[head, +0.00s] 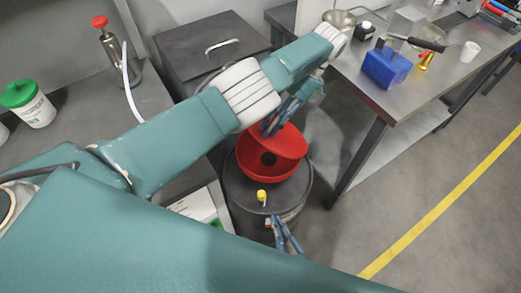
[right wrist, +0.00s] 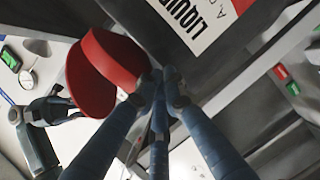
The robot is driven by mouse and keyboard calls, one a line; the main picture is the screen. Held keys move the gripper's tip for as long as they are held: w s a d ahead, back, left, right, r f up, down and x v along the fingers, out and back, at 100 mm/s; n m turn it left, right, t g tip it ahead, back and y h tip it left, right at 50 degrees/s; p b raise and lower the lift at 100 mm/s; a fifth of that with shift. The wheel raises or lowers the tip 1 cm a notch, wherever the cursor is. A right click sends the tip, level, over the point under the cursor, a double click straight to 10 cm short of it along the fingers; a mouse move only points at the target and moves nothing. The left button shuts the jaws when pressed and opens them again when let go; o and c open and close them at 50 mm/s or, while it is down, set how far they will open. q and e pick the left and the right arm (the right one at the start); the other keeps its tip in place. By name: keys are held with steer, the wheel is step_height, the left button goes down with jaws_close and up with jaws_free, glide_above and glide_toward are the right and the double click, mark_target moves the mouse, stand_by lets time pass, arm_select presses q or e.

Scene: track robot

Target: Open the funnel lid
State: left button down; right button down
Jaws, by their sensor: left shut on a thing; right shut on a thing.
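The red funnel (head: 254,170) sits on top of a dark drum (head: 233,195), with a dark hole in its bowl. Its red lid (head: 290,145) is tilted up from the bowl at the back. My left gripper (head: 271,125) is shut on the lid's edge; the right wrist view shows it (right wrist: 68,105) beside the red lid (right wrist: 88,88). My right gripper (head: 270,222) is at the drum's front rim. In the right wrist view its fingers (right wrist: 160,85) are closed just beside the red funnel rim (right wrist: 112,62). What they grip is mostly hidden; it seems to be the drum's rim.
A yellow cap (head: 262,196) stands on the drum top. A metal table (head: 410,95) with a blue box (head: 385,68) is at the right. A dark lidded bin (head: 190,50) stands behind. Open floor (head: 440,215) lies at the right.

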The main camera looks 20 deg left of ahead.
steer(key=a+r+n+t+y, duration=0.1)
steer(key=a+r+n+y, duration=0.15)
steer(key=r, duration=0.35)
steer(key=a+r+n+t+y, duration=0.1)
steer(key=a+r+n, duration=0.15)
steer(key=r, duration=0.35)
steer(key=w+a+r+n, duration=0.2)
steer(key=w+r+n, duration=0.1)
steer(key=w+n, duration=0.2)
steer(key=w+a+r+n+y, duration=0.1)
steer(key=w+a+r+n, duration=0.2)
steer(key=w+n, duration=0.3)
steer(key=shift+w+a+r+g, duration=0.15)
steer(key=shift+w+r+g, duration=0.15)
steer(key=shift+w, duration=0.5)
steer(key=shift+y, duration=0.25)
steer(key=shift+w+d+r+m, duration=0.2)
steer(key=shift+w+r+m, duration=0.05)
steer(key=shift+r+m, duration=0.25)
